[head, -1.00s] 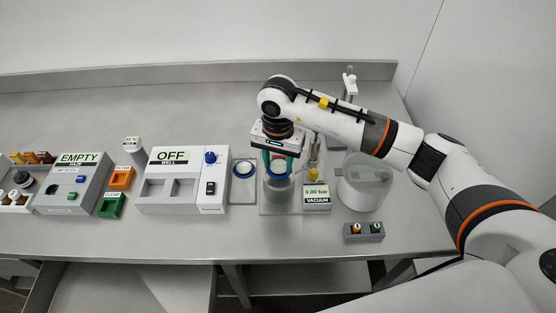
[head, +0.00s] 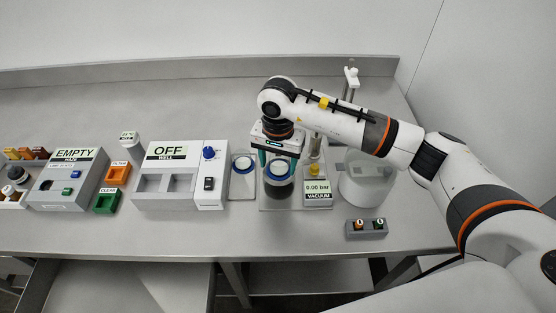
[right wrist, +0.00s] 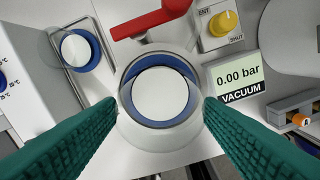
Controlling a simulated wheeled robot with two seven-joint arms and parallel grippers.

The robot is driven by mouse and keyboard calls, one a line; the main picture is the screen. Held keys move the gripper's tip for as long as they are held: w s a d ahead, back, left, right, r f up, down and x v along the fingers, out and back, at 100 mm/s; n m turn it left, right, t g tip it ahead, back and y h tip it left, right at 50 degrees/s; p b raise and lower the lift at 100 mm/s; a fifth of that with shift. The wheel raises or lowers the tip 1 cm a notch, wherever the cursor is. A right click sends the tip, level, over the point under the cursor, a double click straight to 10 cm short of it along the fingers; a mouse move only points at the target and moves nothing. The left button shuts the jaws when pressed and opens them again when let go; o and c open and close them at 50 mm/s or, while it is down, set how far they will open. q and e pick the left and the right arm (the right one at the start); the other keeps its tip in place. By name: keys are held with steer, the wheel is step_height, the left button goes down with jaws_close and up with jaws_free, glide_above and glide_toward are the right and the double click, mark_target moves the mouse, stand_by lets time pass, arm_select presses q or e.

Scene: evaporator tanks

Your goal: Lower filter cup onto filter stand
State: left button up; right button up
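The filter cup (head: 279,178), with a blue ring and white disc, is below my right gripper (head: 279,165). In the right wrist view the cup (right wrist: 160,93) sits centred between the green fingers of my right gripper (right wrist: 160,103). The fingertips meet its rim on both sides and look closed on it. Its lower part looks dark in the head view. It is over the grey base plate (head: 268,205), which I take for the filter stand; whether it rests there is hidden. My left gripper is not in view.
A second blue-ringed disc (head: 243,165) is just left. The vacuum display (head: 317,188) reads 0.00 bar, close on the right. The OFF well unit (head: 180,180) is left.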

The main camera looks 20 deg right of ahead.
steer(key=shift+o, duration=0.4)
steer(key=shift+r, duration=0.3)
step_height(320, 180, up, 11)
steer(key=b, duration=0.2)
steer(key=shift+r+b, duration=0.2)
steer(key=shift+b, duration=0.2)
